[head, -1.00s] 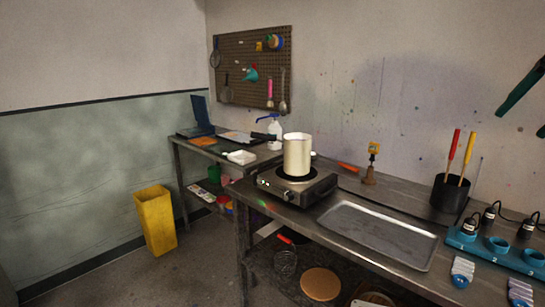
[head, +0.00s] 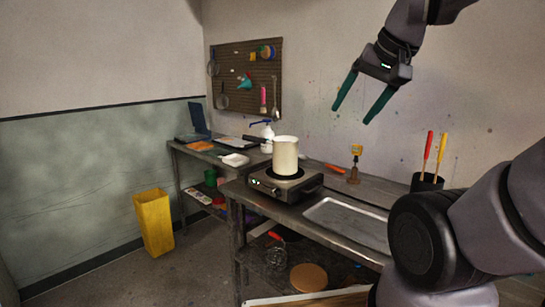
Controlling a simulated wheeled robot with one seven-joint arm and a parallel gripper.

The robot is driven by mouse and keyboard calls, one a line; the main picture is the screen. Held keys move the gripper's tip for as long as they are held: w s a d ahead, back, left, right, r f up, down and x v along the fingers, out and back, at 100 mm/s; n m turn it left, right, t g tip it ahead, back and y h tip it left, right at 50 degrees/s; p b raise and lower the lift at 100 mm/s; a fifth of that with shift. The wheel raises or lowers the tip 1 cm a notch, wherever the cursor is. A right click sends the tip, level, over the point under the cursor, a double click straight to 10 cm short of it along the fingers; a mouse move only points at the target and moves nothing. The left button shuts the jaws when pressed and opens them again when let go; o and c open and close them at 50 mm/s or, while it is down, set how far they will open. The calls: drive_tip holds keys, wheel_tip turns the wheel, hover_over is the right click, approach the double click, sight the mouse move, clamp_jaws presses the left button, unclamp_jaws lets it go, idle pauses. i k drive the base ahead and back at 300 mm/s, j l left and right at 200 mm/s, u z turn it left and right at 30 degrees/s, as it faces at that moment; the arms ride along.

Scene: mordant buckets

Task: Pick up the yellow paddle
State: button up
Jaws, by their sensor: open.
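A yellow paddle handle (head: 441,152) sticks up out of a black pot (head: 420,183) at the back right of the steel bench. A red handle (head: 427,152) stands beside it in the same pot. The lower ends of both are hidden inside the pot. My gripper (head: 352,115) is open and empty, with green fingers pointing down and left. In the picture it is above and left of the pot, apart from both handles.
A cream pot (head: 286,156) stands on a hot plate (head: 284,185). A metal tray (head: 350,222) lies on the bench. A small wooden stand with a yellow top (head: 355,160) is near the wall. A yellow bin (head: 154,222) stands on the floor. My arm hides the bench's right end.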

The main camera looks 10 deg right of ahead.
sight(444, 135)
drive_tip(key=z, duration=1.25)
drive_tip(key=i+j, duration=0.15)
drive_tip(key=i, duration=0.2)
